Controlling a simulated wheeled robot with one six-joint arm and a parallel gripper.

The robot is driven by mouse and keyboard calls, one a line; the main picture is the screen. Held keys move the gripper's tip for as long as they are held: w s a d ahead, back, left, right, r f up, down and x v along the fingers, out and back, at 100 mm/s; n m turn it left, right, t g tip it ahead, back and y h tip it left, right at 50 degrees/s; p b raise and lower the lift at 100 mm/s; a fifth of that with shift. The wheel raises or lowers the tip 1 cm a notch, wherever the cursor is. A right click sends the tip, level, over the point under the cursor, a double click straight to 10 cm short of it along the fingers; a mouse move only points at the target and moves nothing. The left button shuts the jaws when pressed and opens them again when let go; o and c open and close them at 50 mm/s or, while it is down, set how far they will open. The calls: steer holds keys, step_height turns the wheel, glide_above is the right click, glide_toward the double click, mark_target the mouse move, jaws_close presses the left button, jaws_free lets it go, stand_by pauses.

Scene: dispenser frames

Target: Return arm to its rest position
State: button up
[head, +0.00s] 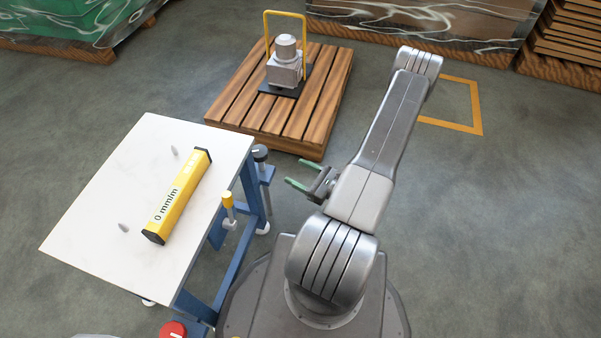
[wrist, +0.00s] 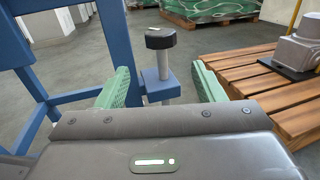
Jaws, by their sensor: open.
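My gripper (head: 303,176) is at the end of my folded arm, to the right of the white-topped table in the head view. Its two green fingers are spread apart with nothing between them. In the wrist view my gripper (wrist: 162,88) also shows open. A black-capped post (wrist: 161,40) on the blue table frame stands beyond the fingers, seen through the gap between them. I cannot tell from the frames that anything touches the fingers.
The white table (head: 95,215) holds a yellow level (head: 177,196) and two small grey pieces. A wooden pallet (head: 230,105) behind carries a grey machine (head: 285,68) under a yellow hoop. A yellow floor outline (head: 474,105) lies at right. The floor at right is clear.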

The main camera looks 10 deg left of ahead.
mark_target(267, 156)
steer(key=shift+a, duration=0.15)
steer(key=b+x, duration=0.2)
steer(key=x, duration=1.1)
steer(key=shift+w+a, duration=0.15)
steer(key=shift+a, duration=0.1)
steer(key=shift+d, duration=0.1)
